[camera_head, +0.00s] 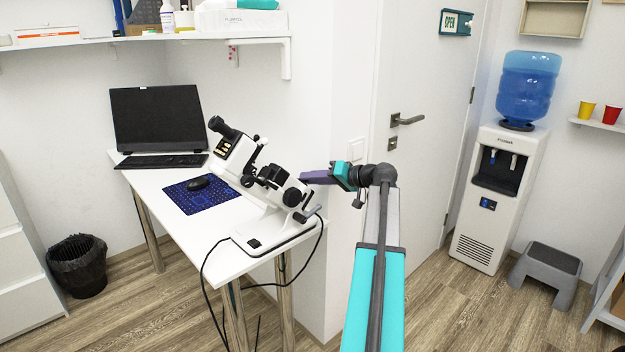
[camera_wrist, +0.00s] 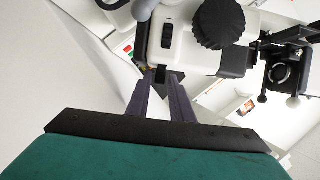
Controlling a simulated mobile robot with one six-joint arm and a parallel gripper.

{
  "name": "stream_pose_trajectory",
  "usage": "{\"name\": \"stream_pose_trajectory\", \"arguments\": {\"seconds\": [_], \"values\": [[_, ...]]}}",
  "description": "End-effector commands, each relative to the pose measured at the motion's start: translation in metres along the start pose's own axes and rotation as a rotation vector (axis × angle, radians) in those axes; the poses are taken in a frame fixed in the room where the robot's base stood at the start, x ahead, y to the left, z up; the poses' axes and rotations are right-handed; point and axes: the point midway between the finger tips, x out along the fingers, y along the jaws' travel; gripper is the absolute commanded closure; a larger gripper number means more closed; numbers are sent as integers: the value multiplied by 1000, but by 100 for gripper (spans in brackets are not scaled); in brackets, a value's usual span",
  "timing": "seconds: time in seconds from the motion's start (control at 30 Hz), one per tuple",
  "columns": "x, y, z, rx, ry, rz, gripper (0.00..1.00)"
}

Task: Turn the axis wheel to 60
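A white and black lensmeter (camera_head: 228,155) stands tilted on the table. A round dark knob (camera_head: 293,197) is on its side near my gripper. In the wrist view, a large black ridged knob (camera_wrist: 220,22) sits at the top, right of my fingertips. I cannot tell which wheel is the axis wheel, and no scale reading is legible. My gripper (camera_head: 302,178) is just right of the lensmeter. In the wrist view its two purple fingers (camera_wrist: 162,80) are slightly apart, and a small black part shows at their tips; contact is unclear.
The white table (camera_head: 150,182) also holds a laptop (camera_head: 155,115), a keyboard and a mouse on a blue mat (camera_head: 188,201). A black cable hangs off its front edge. A shelf (camera_head: 240,38) is above. A wall and door (camera_head: 425,120) stand close on the right.

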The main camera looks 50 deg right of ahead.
Motion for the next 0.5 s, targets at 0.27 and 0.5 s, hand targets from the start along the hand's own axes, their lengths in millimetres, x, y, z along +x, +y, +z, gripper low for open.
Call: {"name": "stream_pose_trajectory", "arguments": {"seconds": [0.27, 0.5], "values": [[0, 0, 0, 0, 0, 1, 86], [-1, 1, 0, 0, 2, 1, 100]]}}
